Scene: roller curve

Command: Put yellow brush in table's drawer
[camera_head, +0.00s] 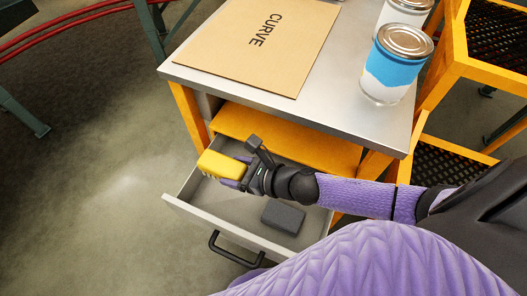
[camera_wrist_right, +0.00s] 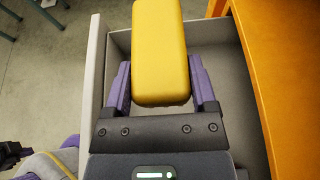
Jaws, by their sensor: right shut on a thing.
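The yellow brush (camera_head: 221,164) is a yellow block. My right gripper (camera_head: 238,174) is shut on it and holds it over the left part of the open drawer (camera_head: 232,205). In the right wrist view the yellow brush (camera_wrist_right: 160,52) sits between the two purple fingers of my right gripper (camera_wrist_right: 160,88), with the drawer's grey walls around and below it. The drawer is pulled out under the table (camera_head: 325,110). I cannot tell whether the brush touches the drawer floor. My left gripper does not show clearly in either view.
A dark grey block (camera_head: 284,216) lies in the drawer's right part. A cardboard sheet marked CURVE (camera_head: 245,45) and two cans, one with a blue and white label (camera_head: 391,72), are on the tabletop. An orange rack (camera_head: 450,75) stands at the right.

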